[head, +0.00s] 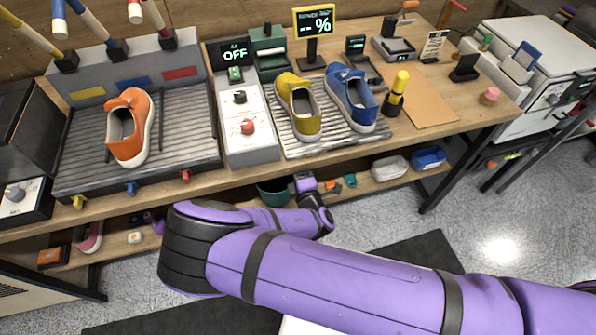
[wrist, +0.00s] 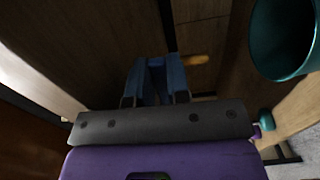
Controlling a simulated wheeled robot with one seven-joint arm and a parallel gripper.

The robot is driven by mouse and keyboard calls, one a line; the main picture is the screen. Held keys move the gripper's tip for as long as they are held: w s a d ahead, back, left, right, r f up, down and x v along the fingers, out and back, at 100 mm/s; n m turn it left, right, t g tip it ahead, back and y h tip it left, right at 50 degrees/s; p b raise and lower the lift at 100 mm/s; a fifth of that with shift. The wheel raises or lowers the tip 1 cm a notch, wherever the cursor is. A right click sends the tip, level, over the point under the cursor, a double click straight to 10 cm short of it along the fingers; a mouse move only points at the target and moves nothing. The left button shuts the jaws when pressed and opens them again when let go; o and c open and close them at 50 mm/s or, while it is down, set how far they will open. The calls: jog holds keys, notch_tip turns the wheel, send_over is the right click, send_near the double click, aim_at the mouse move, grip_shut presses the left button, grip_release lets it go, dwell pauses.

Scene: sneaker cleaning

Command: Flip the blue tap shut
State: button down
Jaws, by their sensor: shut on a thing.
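The blue tap (head: 131,188) is on the front edge of the ribbed grey tray, between a yellow tap (head: 78,201) and a red tap (head: 185,176). It is too small to tell its handle's position. In the head view my wrist is low at the table's front edge, right of the blue tap and beside a teal bucket (head: 272,191). In the wrist view my gripper (wrist: 157,64) has its blue fingers close together, shut on a narrow dark blue piece between them. I cannot tell what this piece is. The teal bucket (wrist: 284,38) shows large at the right.
An orange shoe (head: 128,128) sits on the tray (head: 72,180). A control box with a red knob (head: 247,127), a yellow shoe (head: 299,106) and a blue shoe (head: 352,98) are to the right. A lower shelf (head: 205,186) runs below the tabletop. A small orange-yellow item (wrist: 195,60) is beyond my fingers.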

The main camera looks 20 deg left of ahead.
jog(key=shift+r+n, duration=0.1)
jog(key=shift+n, duration=0.3)
jog(key=c, duration=1.1)
grip_release()
